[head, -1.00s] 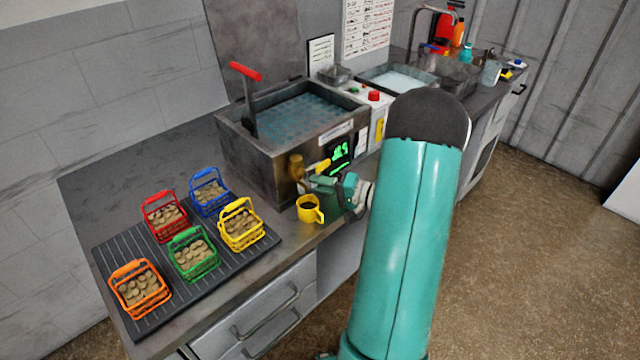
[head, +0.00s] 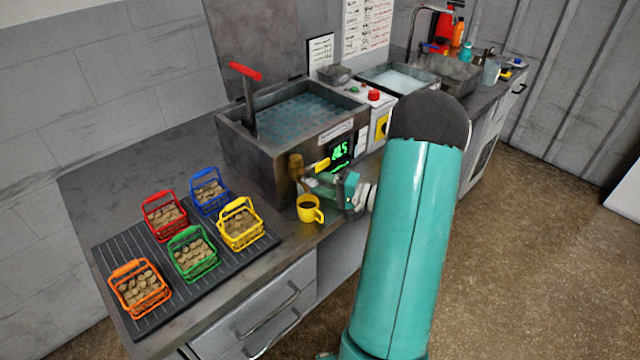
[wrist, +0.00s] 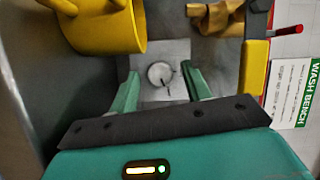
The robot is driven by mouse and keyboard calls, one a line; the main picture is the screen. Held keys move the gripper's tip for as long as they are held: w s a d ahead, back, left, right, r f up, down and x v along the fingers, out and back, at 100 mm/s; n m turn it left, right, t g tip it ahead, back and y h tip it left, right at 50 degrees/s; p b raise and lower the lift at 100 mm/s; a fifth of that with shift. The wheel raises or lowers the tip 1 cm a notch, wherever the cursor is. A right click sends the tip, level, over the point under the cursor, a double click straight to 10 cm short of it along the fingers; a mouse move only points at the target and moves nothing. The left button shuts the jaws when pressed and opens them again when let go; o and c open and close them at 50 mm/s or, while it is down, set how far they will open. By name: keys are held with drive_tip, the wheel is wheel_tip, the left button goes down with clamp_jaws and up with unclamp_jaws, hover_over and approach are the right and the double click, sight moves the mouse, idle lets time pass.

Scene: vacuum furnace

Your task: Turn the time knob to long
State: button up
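A round pale dial (wrist: 160,77) with a dark mark on a grey plate shows in the wrist view and is likely the time knob. Its lettering cannot be read. My gripper (wrist: 163,73) is open, with one finger left and one right of the dial. I cannot tell whether the fingers touch it. The dial cannot be made out there.
A yellow mug (head: 309,212) stands close beside my gripper and at upper left in the wrist view (wrist: 108,32). A brass tap (head: 296,166) and yellow lever (head: 322,166) are near it. Several coin-filled baskets stand on the ribbed mat (head: 150,318).

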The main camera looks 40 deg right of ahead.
drive_tip(key=v, duration=1.3)
drive_tip(key=shift+s, duration=0.35)
drive_tip(key=shift+d, duration=0.15)
